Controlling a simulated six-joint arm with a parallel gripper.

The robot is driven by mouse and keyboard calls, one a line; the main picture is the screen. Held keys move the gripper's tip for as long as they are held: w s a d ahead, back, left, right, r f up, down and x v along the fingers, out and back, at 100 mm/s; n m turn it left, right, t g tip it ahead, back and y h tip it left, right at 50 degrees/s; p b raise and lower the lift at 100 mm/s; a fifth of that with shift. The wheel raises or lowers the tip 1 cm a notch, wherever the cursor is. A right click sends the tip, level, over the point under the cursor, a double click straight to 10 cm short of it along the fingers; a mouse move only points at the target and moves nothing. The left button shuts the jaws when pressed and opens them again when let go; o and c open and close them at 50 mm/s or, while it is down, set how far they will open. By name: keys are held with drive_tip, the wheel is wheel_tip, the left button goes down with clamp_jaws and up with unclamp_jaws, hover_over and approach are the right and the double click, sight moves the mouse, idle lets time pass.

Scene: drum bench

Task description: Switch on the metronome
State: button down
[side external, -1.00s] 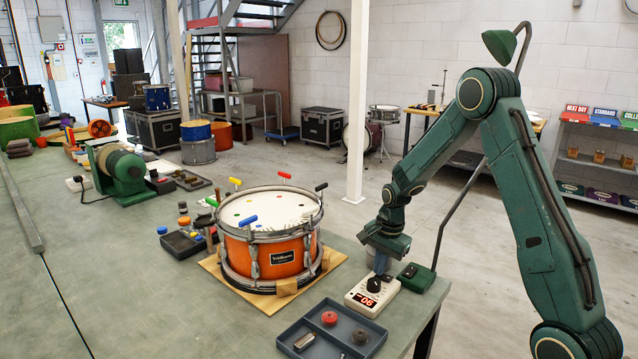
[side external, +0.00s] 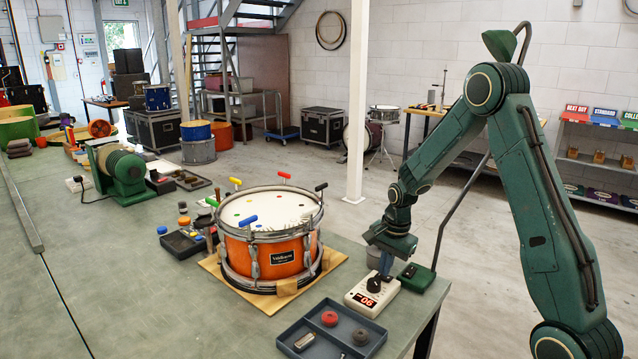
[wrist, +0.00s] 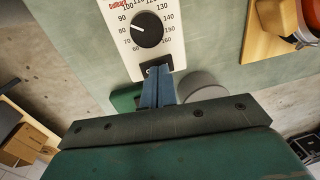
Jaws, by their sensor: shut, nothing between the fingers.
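The metronome (side external: 363,303) is a cream box near the bench's right edge. It has a black dial and a small display with glowing red digits. In the wrist view its numbered face (wrist: 119,44) and dial (wrist: 148,29) fill the top middle. A small black rocker switch (wrist: 154,64) sits at its near end. My gripper (side external: 385,268) is shut and empty, pointing down over that end. In the wrist view the blue fingertips (wrist: 158,74) are at the switch and cover part of it. I cannot tell whether they touch it.
An orange drum (side external: 272,252) stands on a wooden board left of the metronome. A grey tray (side external: 285,339) with small parts lies in front. A green lamp base (side external: 424,283) stands close on the metronome's right. The bench is bare at front left.

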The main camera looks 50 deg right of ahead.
sight(378, 276)
wheel_tip(378, 276, up, 14)
drive_tip(key=w, duration=0.1)
drive_tip(key=shift+w, duration=0.35)
drive_tip(key=shift+a, duration=0.1)
idle(0.5)
drive_tip(key=s+a+r+n+t, duration=0.2)
drive_tip(key=s+a+r+n, duration=0.7)
drive_tip(key=a, duration=0.3)
drive_tip(key=s+a+n+t, duration=0.1)
drive_tip(key=s+a+n, duration=0.2)
drive_tip(key=s, duration=0.3)
drive_tip(key=s+a+n+t, duration=0.1)
drive_tip(key=s+a+n, duration=0.2)
drive_tip(key=s+n, duration=0.3)
drive_tip(key=shift+s+a, duration=0.35)
drive_tip(key=shift+s, duration=0.3)
